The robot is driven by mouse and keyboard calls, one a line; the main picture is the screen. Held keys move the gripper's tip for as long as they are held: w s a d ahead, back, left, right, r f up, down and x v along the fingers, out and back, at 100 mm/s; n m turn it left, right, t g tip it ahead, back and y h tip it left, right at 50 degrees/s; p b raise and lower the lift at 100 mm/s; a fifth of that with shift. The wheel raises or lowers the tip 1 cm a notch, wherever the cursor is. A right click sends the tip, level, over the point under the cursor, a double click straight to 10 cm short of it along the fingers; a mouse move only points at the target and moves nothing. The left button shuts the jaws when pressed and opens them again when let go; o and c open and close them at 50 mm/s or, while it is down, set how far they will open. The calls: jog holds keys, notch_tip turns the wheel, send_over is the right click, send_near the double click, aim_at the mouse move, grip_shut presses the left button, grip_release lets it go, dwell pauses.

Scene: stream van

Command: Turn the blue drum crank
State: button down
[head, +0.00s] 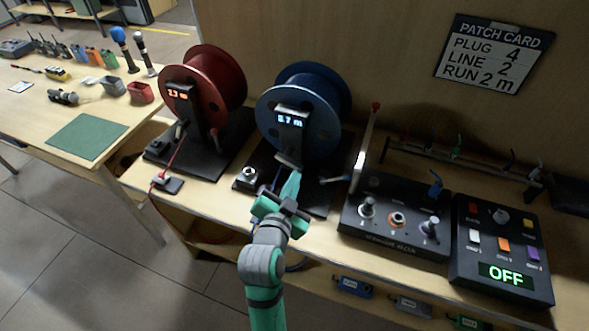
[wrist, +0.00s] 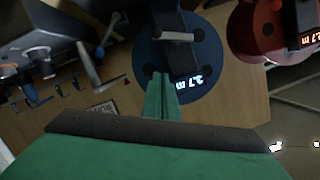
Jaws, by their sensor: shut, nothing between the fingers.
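The blue drum (head: 333,88) stands on a black base, with a lit display on its black post. It also shows in the wrist view (wrist: 204,72). A short grey crank-like handle (head: 335,180) sticks out to the right of the post's foot; I cannot tell surely that it is the crank. A light grey bar (head: 288,160) sits low on the post and shows in the wrist view (wrist: 175,37). My gripper (head: 294,176) is shut and empty, its green fingertips (wrist: 161,76) just in front of the post, left of the handle. Whether they touch anything is unclear.
A red drum (head: 232,72) stands to the left. A tall lever (head: 362,150) rises just right of the blue drum's base. A control box with knobs (head: 385,236) and a panel reading OFF (head: 505,275) lie further right. A side table (head: 30,125) is at left.

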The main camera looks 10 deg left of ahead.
send_over(296, 167)
jog(key=s+d, duration=0.2)
jog(key=f, duration=0.3)
jog(key=a+f, duration=0.1)
jog(key=shift+w+a+f, duration=0.15)
jog(key=shift+w+f, duration=0.05)
jog(key=shift+f, duration=0.1)
jog(key=shift+a+f, duration=0.25)
jog(key=shift+f, duration=0.25)
